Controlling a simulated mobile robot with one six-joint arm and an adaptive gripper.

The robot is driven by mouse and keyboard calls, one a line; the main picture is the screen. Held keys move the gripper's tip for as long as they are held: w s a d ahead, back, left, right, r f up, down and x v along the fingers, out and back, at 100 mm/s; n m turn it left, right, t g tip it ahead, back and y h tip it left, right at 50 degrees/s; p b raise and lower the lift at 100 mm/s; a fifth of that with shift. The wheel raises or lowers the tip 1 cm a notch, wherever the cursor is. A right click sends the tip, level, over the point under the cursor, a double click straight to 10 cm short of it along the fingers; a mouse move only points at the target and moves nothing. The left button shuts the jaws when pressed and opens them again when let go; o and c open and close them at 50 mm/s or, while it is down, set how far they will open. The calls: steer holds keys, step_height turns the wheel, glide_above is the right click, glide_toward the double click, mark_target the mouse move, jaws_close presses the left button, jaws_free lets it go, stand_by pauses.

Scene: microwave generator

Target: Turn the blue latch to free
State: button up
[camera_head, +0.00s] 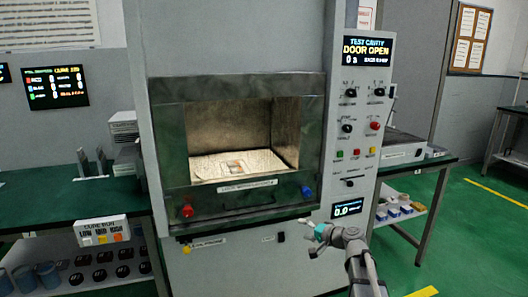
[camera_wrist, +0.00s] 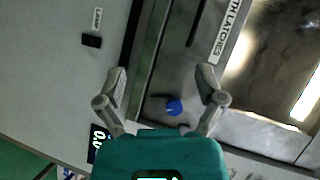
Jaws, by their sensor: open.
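The blue latch (camera_head: 306,192) is at the right end of the dark metal front strip below the test cavity opening. In the wrist view the blue latch (camera_wrist: 174,107) is a round blue knob between my spread fingers, nearer the right one. My gripper (camera_head: 314,229) is open and empty, below the latch in the head view. Its two fingers show apart in the wrist view (camera_wrist: 162,72). I see no clear contact with the latch.
A red latch (camera_head: 187,211) is at the strip's left end. The cavity (camera_head: 238,150) stands open, with a pale sheet inside. A control panel (camera_head: 360,120) reading "DOOR OPEN" is on the right. Green benches (camera_head: 75,200) flank the machine.

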steer(key=s+a+f+n+g+h, duration=0.1)
steer(key=s+f+n+g+h, duration=0.15)
steer(key=s+f, duration=0.35)
steer(key=s+a+f+n+g+h, duration=0.2)
steer(key=s+f+g, duration=0.2)
steer(key=s, duration=0.4)
steer(key=s+d+f+n+g+h, duration=0.1)
steer(key=s+d+f+g+h, duration=0.15)
steer(key=s, duration=0.35)
steer(key=s+d+f+g+h, duration=0.1)
steer(key=s+d+h, duration=0.3)
steer(key=s, duration=0.1)
step_height(320, 180, up, 22)
steer(key=p, duration=2.2)
steer(key=shift+a+r, duration=0.15)
steer(key=shift+a, duration=0.05)
